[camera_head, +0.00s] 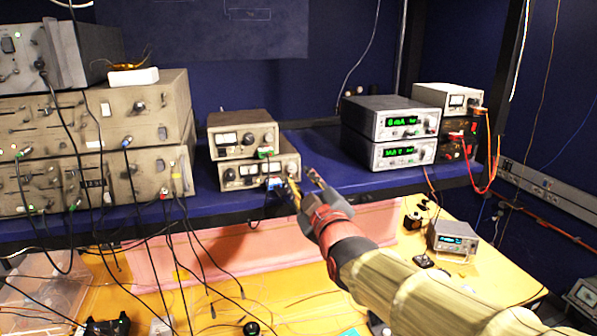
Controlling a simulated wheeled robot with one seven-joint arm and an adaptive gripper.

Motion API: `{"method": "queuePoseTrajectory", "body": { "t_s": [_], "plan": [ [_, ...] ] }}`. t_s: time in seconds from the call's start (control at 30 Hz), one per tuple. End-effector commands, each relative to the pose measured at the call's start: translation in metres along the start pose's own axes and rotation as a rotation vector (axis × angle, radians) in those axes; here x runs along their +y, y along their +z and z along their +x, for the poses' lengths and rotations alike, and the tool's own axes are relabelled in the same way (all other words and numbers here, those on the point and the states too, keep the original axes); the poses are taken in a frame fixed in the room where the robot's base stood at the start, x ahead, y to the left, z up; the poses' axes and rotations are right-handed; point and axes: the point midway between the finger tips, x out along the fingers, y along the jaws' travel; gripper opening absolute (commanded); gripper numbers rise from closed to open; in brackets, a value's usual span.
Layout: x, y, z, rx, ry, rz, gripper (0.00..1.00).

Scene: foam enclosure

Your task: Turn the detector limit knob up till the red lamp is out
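My gripper (303,181) is in front of the two small stacked meter units on the blue shelf, near the right end of the lower one. Its two fingers are apart, with nothing visible between them. The upper meter unit (241,136) and the lower meter unit (246,173) each have a dial window and small controls on the front. The fingers partly cover the lower unit's right front. The labels are too small to read, so I cannot tell which knob is the detector limit knob. I cannot make out a clearly lit red lamp on these units.
Large beige instruments (150,118) with hanging cables stand at left. Two green-display units (403,122) and a small meter box (455,101) with red leads stand at right. A yellow bench (280,300) below carries cables and a small display unit (453,240).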

Motion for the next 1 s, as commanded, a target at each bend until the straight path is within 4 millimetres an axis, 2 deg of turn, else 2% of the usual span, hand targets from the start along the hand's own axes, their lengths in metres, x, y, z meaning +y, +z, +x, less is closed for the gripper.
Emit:
{"method": "queuePoseTrajectory", "body": {
  "t_s": [0.2,0.4,0.77,1.0],
  "plan": [
    [0.000,0.000,0.032,-0.003,-0.003,0.001,0.27],
    [-0.001,0.001,0.049,-0.003,-0.003,0.001,0.27],
    [-0.001,0.001,0.053,-0.002,-0.002,0.002,0.27],
    [-0.001,0.001,0.053,-0.002,-0.003,0.002,0.13]
  ]
}}
